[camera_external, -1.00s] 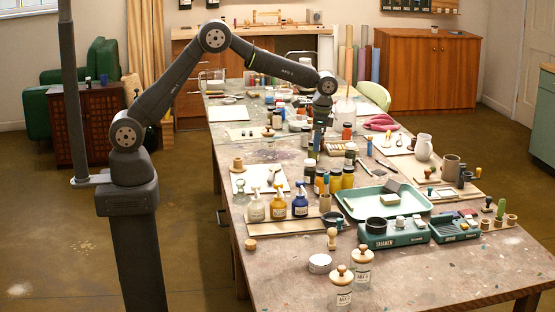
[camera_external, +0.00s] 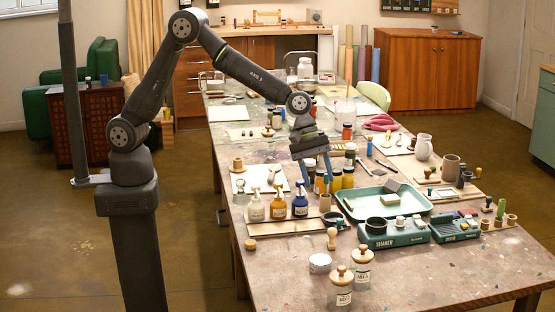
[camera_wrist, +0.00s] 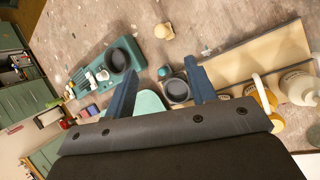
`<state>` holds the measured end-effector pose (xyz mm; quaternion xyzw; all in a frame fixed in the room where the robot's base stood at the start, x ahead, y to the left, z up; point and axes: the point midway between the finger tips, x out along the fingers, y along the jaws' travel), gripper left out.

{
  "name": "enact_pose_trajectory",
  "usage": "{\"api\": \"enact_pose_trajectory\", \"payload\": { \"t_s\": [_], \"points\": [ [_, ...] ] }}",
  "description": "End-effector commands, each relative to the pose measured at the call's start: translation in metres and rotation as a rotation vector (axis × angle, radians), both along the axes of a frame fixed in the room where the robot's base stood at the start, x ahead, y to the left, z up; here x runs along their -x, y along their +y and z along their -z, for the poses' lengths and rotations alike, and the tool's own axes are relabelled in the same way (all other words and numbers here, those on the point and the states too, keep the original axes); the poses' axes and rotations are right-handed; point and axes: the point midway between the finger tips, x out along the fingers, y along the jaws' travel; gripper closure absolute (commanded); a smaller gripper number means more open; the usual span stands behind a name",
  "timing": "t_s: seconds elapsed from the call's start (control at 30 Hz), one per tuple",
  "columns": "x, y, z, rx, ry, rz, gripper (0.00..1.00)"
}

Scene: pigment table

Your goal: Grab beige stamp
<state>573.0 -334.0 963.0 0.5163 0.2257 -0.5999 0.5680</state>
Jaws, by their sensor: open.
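A beige, wooden-looking stamp with a rounded knob (camera_external: 332,238) stands on the table in front of the small black dish. In the wrist view a beige rounded object, likely the same stamp (camera_wrist: 163,32), lies ahead of my fingers near the top middle. My gripper (camera_external: 317,181) is open and points down above the yellow-labelled jars and the bottles, behind and above the stamp. In the wrist view my two blue fingers (camera_wrist: 160,72) are spread apart with nothing held; a black dish shows between them below.
The black dish (camera_external: 333,218) sits beside the teal tray (camera_external: 352,202). The teal shaker (camera_external: 392,235) stands right of the stamp. Pump bottles (camera_external: 278,206) stand on a board at left.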

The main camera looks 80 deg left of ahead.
Motion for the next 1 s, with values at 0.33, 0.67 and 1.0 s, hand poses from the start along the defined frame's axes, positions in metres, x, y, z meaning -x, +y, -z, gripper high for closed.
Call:
{"api": "enact_pose_trajectory", "payload": {
  "t_s": [0.33, 0.67, 1.0],
  "points": [
    [-0.011, -0.030, 0.061, -0.003, 0.004, 0.002, 0.49],
    [-0.020, -0.050, 0.100, -0.002, 0.001, 0.002, 0.49],
    [-0.021, -0.069, 0.131, -0.003, 0.002, 0.004, 0.49]
  ]
}}
